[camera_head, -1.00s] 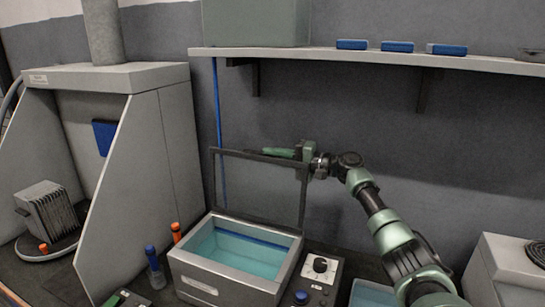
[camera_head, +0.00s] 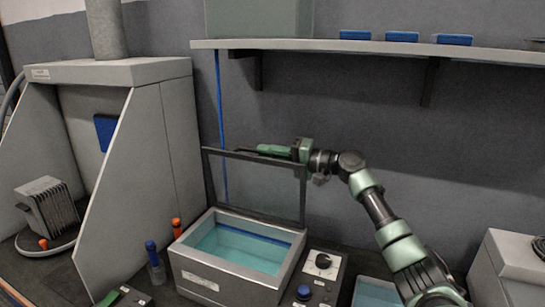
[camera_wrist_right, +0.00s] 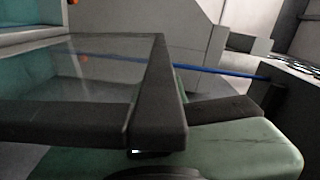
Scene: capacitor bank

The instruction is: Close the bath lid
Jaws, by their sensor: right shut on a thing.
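The bath (camera_head: 235,258) is a grey box with teal liquid inside, at the lower middle of the head view. Its lid (camera_head: 205,180) is a clear pane in a dark frame, standing upright at the bath's rear edge. My right gripper (camera_head: 275,151) is at the top bar of the lid, its arm coming in from the right, and it is shut on the lid's frame. In the right wrist view the lid's dark frame (camera_wrist_right: 158,90) lies close against the green gripper parts. The far finger is partly hidden behind the frame. My left gripper is not in view.
A grey hood (camera_head: 150,190) stands left. A shelf (camera_head: 340,47) with blue blocks hangs above. A control box with a knob (camera_head: 322,262) sits right of the bath, and orange and blue-capped tools (camera_head: 152,255) stand at its left.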

